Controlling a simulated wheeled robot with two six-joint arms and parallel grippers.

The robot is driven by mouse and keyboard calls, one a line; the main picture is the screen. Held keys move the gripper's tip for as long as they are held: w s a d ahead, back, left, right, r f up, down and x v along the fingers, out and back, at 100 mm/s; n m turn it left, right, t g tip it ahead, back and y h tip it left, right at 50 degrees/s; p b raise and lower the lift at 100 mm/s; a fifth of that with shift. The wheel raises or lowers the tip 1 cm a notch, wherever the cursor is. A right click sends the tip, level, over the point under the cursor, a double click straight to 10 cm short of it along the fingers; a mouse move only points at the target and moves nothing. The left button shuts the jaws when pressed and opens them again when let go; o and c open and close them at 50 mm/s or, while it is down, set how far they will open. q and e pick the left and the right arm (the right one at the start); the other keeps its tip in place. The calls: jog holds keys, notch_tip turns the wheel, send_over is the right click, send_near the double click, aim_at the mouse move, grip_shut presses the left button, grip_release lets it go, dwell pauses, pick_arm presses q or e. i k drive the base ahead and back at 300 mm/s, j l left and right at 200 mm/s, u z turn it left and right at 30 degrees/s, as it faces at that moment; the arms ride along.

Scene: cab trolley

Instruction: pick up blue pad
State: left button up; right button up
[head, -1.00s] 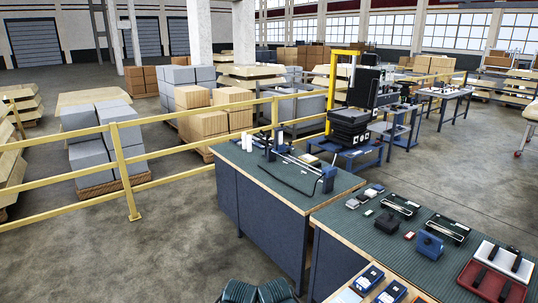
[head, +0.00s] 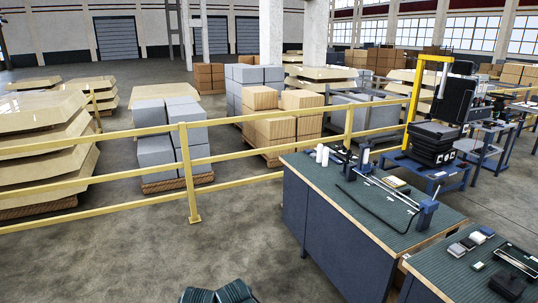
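I cannot make out a clear blue pad in the head view. Several small flat pieces lie on the near-right green-topped bench (head: 437,273): a pale grey one (head: 457,250), a darker one (head: 468,243) and one with a bluish edge (head: 483,232). They are too small to tell which is a pad. A small green piece (head: 478,266) and a black block (head: 507,285) lie nearer. Neither of my grippers is in view. Two dark teal ribbed shapes show at the bottom edge; I cannot tell what they are.
A long blue workbench (head: 330,245) carries white cylinders (head: 322,156) and a blue-ended rail fixture (head: 427,212). A yellow railing (head: 188,170) runs across the floor on the left. Pallets with grey boxes (head: 155,152) and cartons (head: 275,133) stand behind it. The floor in front is clear.

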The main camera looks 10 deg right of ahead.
aim_at(486, 231)
jog(key=i+z, duration=0.25)
jog(key=i, duration=0.2)
jog(key=i+j+z, duration=0.25)
jog(key=i, duration=0.15)
jog(key=i+l+z, duration=0.15)
jog(key=z, duration=0.25)
jog(key=i+z, duration=0.55)
jog(key=z, duration=0.2)
jog(key=i+j+z, duration=0.1)
jog(key=i+z, duration=0.15)
jog(key=z, duration=0.15)
jog(key=i+l+z, duration=0.1)
jog(key=i+z, duration=0.5)
jog(key=i+l, duration=0.1)
jog(key=i, duration=0.25)
jog(key=i+j, duration=0.3)
jog(key=i, duration=0.15)
